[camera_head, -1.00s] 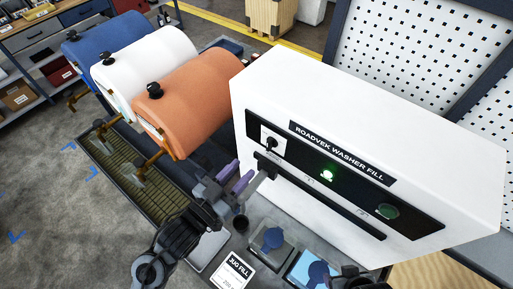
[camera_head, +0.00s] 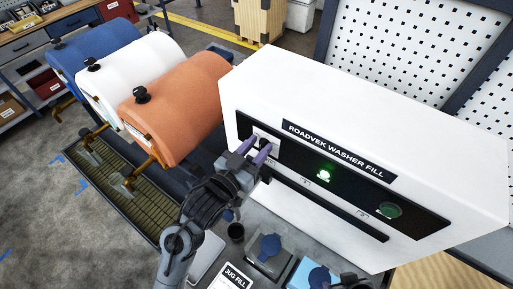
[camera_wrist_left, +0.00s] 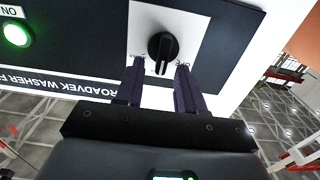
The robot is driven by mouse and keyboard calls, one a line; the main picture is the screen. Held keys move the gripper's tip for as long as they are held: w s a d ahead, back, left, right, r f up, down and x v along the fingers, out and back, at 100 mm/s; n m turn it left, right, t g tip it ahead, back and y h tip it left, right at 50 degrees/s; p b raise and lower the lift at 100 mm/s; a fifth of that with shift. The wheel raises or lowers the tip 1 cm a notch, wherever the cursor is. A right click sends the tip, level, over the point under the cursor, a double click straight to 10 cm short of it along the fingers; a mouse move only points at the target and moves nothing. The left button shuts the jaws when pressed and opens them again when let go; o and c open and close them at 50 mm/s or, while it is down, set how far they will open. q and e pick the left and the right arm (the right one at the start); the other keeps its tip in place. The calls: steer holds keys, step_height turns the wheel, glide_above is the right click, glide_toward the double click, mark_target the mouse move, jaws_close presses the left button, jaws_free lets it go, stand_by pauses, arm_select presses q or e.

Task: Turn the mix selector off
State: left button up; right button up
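The mix selector (camera_head: 262,142) is a black knob on a white plate at the left end of the washer fill machine's black panel. In the left wrist view the knob (camera_wrist_left: 163,48) shows a pale line pointing down the picture, with small lettering on both sides. My left gripper (camera_head: 259,149) is open in front of it. In the left wrist view its two purple fingers (camera_wrist_left: 160,68) are apart, with the knob's lower end between or just beyond their tips; I cannot tell whether they touch it. A dark part at the bottom edge may be my right gripper (camera_head: 350,282), mostly cut off.
A lit green lamp (camera_head: 325,175) and a dimmer green button (camera_head: 389,210) sit right of the selector. Orange (camera_head: 175,105), white and blue drums lie at the left above a grated tray (camera_head: 150,205). Blue-capped jugs (camera_head: 270,247) stand below the panel.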

arm_select(q)
jaws_close()
arm_select(e)
steer(key=shift+a, duration=0.1)
steer(key=shift+r, duration=0.1)
